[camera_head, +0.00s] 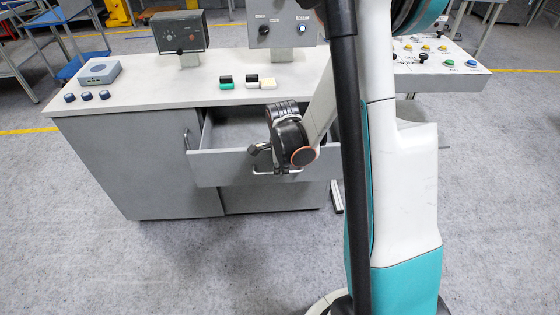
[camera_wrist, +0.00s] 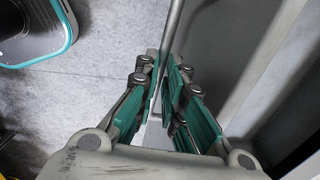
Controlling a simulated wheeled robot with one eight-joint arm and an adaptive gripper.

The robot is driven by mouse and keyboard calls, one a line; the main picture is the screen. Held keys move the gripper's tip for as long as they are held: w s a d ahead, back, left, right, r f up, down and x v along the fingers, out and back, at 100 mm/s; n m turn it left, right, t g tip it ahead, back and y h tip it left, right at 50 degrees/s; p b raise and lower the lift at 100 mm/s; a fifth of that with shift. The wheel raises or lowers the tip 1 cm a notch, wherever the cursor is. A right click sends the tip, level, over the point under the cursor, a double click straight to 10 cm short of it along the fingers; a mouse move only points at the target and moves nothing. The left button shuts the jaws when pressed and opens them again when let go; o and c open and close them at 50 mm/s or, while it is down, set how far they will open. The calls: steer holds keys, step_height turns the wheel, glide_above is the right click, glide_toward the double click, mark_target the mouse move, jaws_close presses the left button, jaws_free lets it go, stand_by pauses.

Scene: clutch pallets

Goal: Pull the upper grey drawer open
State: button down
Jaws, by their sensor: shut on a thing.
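The upper grey drawer (camera_head: 225,170) stands partly pulled out of the grey cabinet in the head view, with its bare inside showing. A thin metal bar handle runs along its front; in the wrist view the bar handle (camera_wrist: 177,22) passes between my gripper's fingers. My gripper (camera_head: 262,150) is at the drawer front in the head view, and its fingers (camera_wrist: 165,88) are shut on the bar in the wrist view. The right part of the drawer is hidden behind my arm.
The worktop (camera_head: 150,95) bears a control box (camera_head: 180,32), a grey button unit (camera_head: 98,72) and several small blocks. A lower cabinet door with a side handle (camera_head: 186,138) is left of the drawer. The floor (camera_head: 190,265) in front is clear.

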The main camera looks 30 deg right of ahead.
steer(key=shift+s+a, duration=0.15)
steer(key=shift+s, duration=0.05)
steer(key=c, duration=2)
jaws_free()
steer(key=shift+o, duration=0.2)
steer(key=shift+r, duration=0.1)
step_height(320, 180, up, 12)
steer(key=s, duration=0.2)
steer(key=shift+a+f, duration=0.2)
steer(key=shift+a, duration=0.25)
